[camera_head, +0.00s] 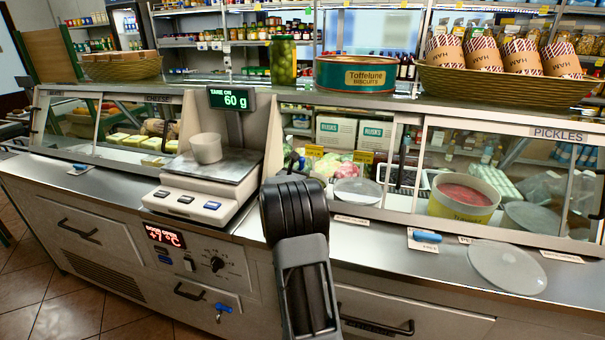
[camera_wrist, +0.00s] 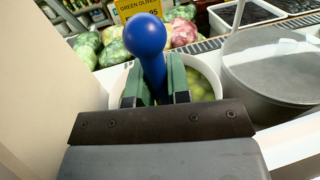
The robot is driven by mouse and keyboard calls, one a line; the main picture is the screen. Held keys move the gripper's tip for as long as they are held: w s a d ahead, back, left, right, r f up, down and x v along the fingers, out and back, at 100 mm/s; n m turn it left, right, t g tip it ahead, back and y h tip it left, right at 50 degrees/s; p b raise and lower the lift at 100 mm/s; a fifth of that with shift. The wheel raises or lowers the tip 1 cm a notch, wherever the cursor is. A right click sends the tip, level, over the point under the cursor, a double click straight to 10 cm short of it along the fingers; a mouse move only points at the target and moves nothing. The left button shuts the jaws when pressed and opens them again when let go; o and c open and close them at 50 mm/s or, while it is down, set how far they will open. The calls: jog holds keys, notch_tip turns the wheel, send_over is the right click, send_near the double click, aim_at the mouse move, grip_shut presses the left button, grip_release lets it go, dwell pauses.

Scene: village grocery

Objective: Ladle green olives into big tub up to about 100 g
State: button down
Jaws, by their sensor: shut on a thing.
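In the wrist view my gripper (camera_wrist: 155,74) is shut on the ladle's handle, which ends in a blue ball (camera_wrist: 145,35). The ladle's bowl is hidden behind the fingers. In the head view a pale, empty-looking tub (camera_head: 206,148) stands upright on the scale (camera_head: 213,173). Its contents cannot be seen. The scale's display (camera_head: 231,99) reads 60 g.
A grey round lid or vessel (camera_wrist: 275,70) is right of the olives. A tub with red contents (camera_head: 463,195) stands in the case at right. A pale disc (camera_head: 507,268) lies on the counter. The glass case and upper shelf, with a green jar (camera_head: 283,60), run behind.

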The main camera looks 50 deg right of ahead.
jog(key=shift+r+p, duration=2.15)
jog(key=shift+r, duration=1.7)
